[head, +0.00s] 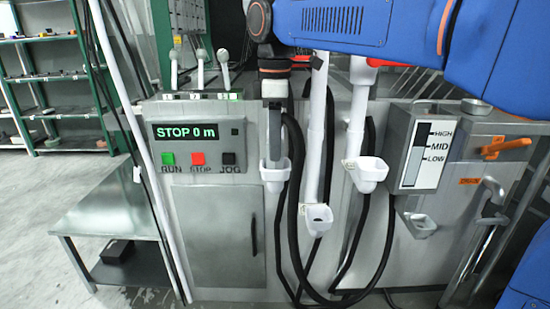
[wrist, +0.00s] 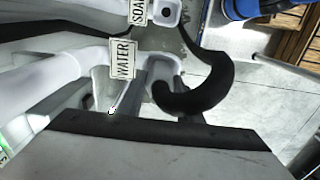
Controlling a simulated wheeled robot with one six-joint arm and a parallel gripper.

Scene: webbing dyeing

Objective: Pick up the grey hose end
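My gripper (head: 274,150) points straight down in front of the machine, its fingertips at the left white cup holder (head: 275,174). In the wrist view, two grey fingers (wrist: 156,88) stand apart, with the curved black hose (wrist: 217,88) between and over them. They look open, and I cannot see them pressing on anything. The cup in the wrist view (wrist: 166,66) sits by a WATER label (wrist: 122,58). The grey hose end itself is mostly hidden by the fingers, the hose and the cup, so I cannot make it out clearly.
More white cups on pipes (head: 317,218) and (head: 366,174) stand to the right. Black hoses hang among them. A control box (head: 198,143) reads STOP 0 m. A level box (head: 420,150) and orange handle (head: 503,149) are at right. A metal table (head: 105,215) stands at left.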

